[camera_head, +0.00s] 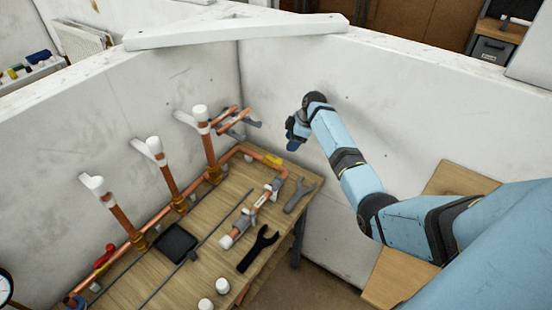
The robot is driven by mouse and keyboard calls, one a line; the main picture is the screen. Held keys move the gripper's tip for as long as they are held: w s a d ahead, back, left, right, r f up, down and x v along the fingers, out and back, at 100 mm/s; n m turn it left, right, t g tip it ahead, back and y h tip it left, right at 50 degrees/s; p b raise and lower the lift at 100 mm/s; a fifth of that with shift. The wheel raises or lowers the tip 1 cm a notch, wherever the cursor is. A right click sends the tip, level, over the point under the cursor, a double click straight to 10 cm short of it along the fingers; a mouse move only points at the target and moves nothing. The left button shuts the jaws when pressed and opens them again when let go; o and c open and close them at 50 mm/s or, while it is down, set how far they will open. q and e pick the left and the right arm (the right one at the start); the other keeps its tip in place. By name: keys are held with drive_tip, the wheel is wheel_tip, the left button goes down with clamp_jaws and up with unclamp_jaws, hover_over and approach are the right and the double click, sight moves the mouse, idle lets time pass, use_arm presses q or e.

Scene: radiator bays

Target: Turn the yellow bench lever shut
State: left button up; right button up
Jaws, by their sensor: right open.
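The yellow bench lever (274,160) is small in view, at the back right of the wooden bench (215,215). It sits at the copper pipe (249,152) there and appears to lie roughly along it, though it is too small to be sure. My right arm comes in from the right, and its gripper (292,141) hangs in front of the white wall, above and slightly right of the lever in the picture. It is apart from the lever, open and empty. Its fingers are partly hidden by the wrist. My left gripper is out of view.
Several copper risers with white caps (200,112) stand along the bench's left and back. A red lever (105,256) is at the left. A black tray (177,244), a black wrench (258,248), a grey wrench (298,195) and a copper-and-grey pipe assembly (256,208) lie on the bench.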

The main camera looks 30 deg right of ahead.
sight(279, 160)
drive_tip(key=b+x, duration=0.1)
drive_tip(key=x, duration=0.8)
drive_tip(key=shift+w+a+f+b, duration=0.15)
drive_tip(key=shift+w+f+b, duration=0.05)
drive_tip(key=shift+f+b, duration=0.35)
drive_tip(key=c, duration=0.9)
